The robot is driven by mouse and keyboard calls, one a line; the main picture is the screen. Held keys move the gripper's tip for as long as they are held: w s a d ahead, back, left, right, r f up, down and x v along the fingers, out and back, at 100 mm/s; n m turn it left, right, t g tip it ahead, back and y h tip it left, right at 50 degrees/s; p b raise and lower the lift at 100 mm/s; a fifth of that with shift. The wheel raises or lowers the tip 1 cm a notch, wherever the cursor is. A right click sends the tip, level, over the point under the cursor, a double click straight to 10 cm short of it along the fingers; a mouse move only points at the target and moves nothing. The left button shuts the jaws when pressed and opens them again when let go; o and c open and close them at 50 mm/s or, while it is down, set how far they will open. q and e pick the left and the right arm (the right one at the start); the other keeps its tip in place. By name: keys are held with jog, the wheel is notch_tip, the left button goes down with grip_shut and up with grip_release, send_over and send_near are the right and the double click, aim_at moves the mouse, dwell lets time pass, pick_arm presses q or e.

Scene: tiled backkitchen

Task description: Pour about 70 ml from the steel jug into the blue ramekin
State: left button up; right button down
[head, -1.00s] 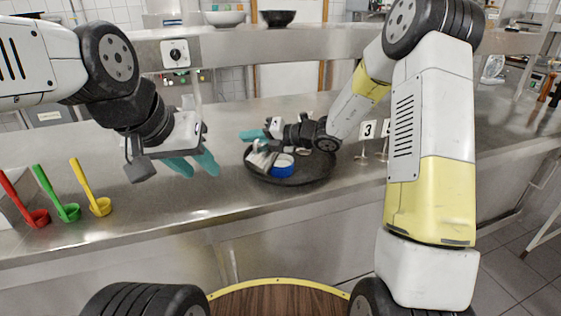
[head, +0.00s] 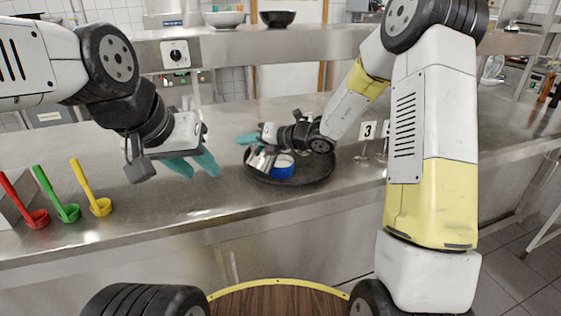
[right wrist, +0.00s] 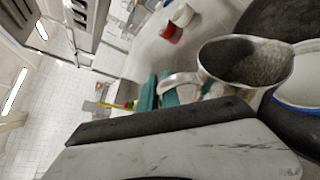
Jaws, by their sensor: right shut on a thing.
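The steel jug (head: 262,160) is held just left of the blue ramekin (head: 284,170), over the left part of a dark round tray (head: 310,178). The jug looks tilted towards the ramekin. In the right wrist view the jug's open mouth (right wrist: 247,62) is beside the ramekin's pale inside (right wrist: 303,80); I see no clear stream and cannot tell the liquid level. My right gripper (head: 252,139), with teal fingers, is shut on the jug at its handle side. My left gripper (head: 192,163) is open and empty above the counter, left of the tray.
Red (head: 36,217), green (head: 68,211) and yellow (head: 100,206) ladles stand at the left of the steel counter. A number 3 card (head: 367,131) stands right of the tray. A white bowl (head: 225,18) and a black bowl (head: 278,18) sit on the shelf behind.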

jog(key=s+a+f+n+t+h+b, duration=0.2)
jog(key=s+a+f+n+h, duration=0.1)
jog(key=s+a+f+n, duration=0.1)
jog(key=shift+s+a+f+n+t+b, duration=0.25)
jog(key=shift+s+f+n+t+b, duration=0.15)
jog(key=shift+f+n, duration=0.6)
jog(key=shift+f, duration=0.1)
